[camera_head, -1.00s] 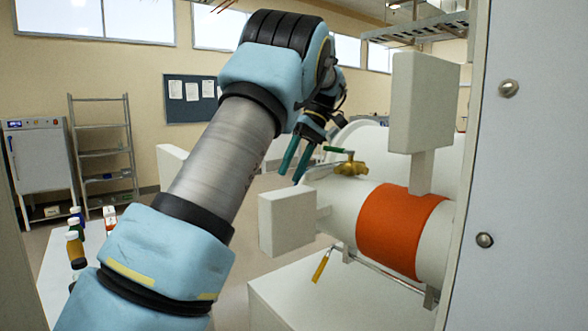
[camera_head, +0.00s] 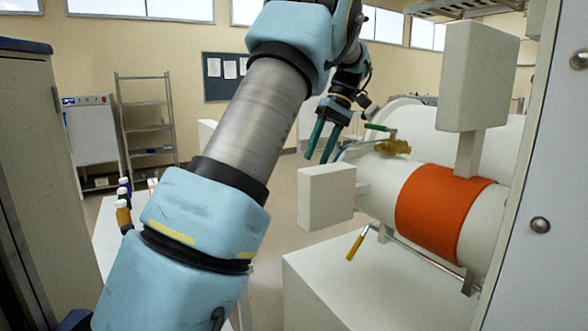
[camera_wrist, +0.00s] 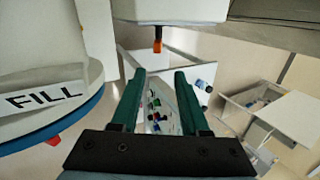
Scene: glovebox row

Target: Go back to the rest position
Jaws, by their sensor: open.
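My gripper (camera_head: 323,141) is open and empty, with its green fingers pointing down in the head view. It hangs in the air just left of the brass valve (camera_head: 393,146) with a green handle. In the wrist view my gripper (camera_wrist: 157,90) shows its two fingers well apart with nothing between them. My blue and grey arm crosses the middle of the head view.
A white cylinder with an orange band (camera_head: 440,210) lies at the right, above a white cabinet (camera_head: 350,285). A yellow-handled lever (camera_head: 356,245) hangs below it. Bottles (camera_head: 123,214) stand on a white table at the left. A shelf rack (camera_head: 147,120) stands behind.

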